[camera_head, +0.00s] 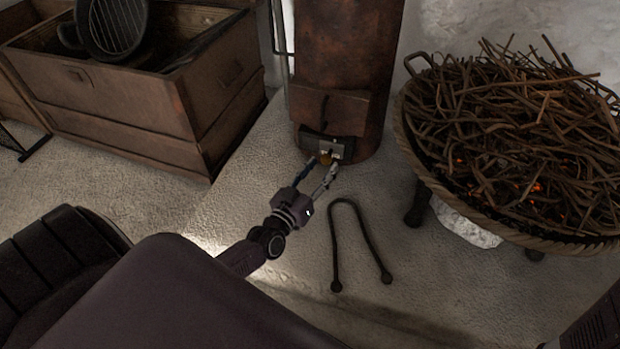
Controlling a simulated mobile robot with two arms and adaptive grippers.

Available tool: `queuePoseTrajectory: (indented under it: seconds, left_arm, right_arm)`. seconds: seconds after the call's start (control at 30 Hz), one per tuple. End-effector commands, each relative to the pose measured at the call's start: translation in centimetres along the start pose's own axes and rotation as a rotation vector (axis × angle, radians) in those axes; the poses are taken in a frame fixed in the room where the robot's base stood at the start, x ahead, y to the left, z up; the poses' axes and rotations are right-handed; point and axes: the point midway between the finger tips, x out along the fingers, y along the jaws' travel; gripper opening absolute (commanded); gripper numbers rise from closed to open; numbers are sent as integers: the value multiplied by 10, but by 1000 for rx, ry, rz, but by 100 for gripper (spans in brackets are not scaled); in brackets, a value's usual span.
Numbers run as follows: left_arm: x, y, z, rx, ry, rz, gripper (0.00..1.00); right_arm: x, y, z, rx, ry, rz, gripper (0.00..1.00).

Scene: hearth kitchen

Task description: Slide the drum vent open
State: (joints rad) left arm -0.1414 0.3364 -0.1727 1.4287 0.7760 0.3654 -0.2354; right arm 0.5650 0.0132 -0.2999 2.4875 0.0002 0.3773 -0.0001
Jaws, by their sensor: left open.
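The drum (343,72) is a rusty upright cylinder standing on the pale ledge at top centre. Its vent (338,145) is a small grey metal plate low on the front, beside a dark slot. A small brass-coloured knob (325,159) shows at the plate's lower edge. My left gripper (329,166) is open, with its two fingertips right at the vent, around or just in front of the knob. I cannot tell whether the fingers touch it. Only a dark piece of what may be my right arm shows at the lower right corner; its gripper is out of view.
A wide basket (420,150) of twigs with glowing embers stands on short legs to the right. Dark iron tongs (361,238) lie on the ledge, right of my left gripper. A wooden crate (120,110) holding a grill pan (113,25) stands at the upper left.

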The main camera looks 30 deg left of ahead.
Motion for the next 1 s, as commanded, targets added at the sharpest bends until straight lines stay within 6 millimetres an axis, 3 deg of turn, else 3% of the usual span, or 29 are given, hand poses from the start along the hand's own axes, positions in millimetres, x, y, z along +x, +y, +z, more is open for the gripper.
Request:
queuePoseTrajectory:
  seconds: [0.2, 0.4, 1.0]
  left_arm:
    - [-47, 1, 1, 0, -3, 1, 41]
    - [-72, 1, 1, 0, -2, 1, 41]
    - [-78, 1, 0, 0, 0, 2, 41]
  right_arm:
    - [0, 0, 0, 0, -1, 0, 0]
    - [0, 0, 0, 0, -1, 0, 0]
    - [0, 0, 1, 0, -1, 0, 0]
